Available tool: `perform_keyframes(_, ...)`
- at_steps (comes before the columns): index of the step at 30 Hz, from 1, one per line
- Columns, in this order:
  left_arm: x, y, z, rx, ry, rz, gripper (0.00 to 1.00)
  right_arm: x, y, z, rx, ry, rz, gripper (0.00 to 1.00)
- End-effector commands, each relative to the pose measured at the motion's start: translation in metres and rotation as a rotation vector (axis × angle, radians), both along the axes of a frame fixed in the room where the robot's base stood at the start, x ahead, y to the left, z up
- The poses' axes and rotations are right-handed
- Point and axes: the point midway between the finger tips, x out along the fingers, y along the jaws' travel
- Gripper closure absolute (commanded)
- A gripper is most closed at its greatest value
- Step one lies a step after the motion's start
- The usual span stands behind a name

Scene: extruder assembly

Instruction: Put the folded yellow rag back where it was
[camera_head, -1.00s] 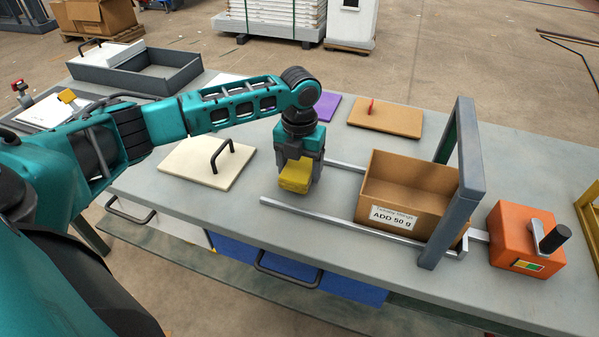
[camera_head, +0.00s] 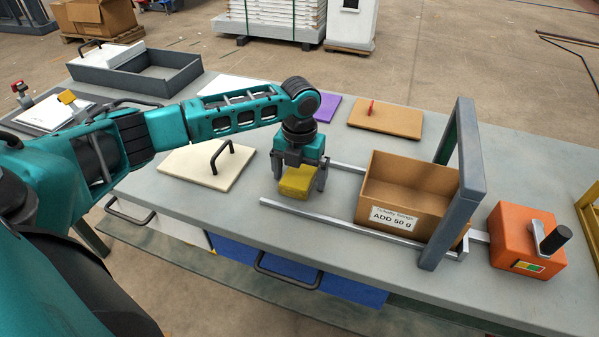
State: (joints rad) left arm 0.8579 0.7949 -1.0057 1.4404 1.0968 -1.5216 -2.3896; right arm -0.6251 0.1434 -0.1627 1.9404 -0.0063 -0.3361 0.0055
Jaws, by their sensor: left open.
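The folded yellow rag (camera_head: 297,182) is a small thick pad at the middle of the grey bench, near the left end of the metal rails. My left gripper (camera_head: 299,183) points down over it, with its fingers spread on either side of the rag. The fingers look apart from the rag, but how far it sits from the bench top is hard to see. My right gripper is not in view.
A cardboard box (camera_head: 408,195) labelled "ADD 50 g" stands on the rails (camera_head: 330,222) under a grey upright frame (camera_head: 463,180). An orange block with a crank (camera_head: 520,237) is at the right. The front bench is clear.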

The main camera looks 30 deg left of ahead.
Motion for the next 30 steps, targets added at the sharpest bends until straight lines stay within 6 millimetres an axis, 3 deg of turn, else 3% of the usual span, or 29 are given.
perform_keyframes(5,0.000,0.000,0.011,0.000,-0.001,0.001,0.01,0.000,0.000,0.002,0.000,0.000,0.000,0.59)
perform_keyframes(15,0.001,0.000,0.082,-0.001,-0.003,0.000,0.01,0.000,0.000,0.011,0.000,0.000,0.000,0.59)
perform_keyframes(21,0.001,0.000,0.113,-0.001,-0.002,0.000,0.01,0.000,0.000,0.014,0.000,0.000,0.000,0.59)
perform_keyframes(30,0.000,0.000,0.123,0.000,0.000,0.001,0.01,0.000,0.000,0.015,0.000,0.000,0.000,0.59)
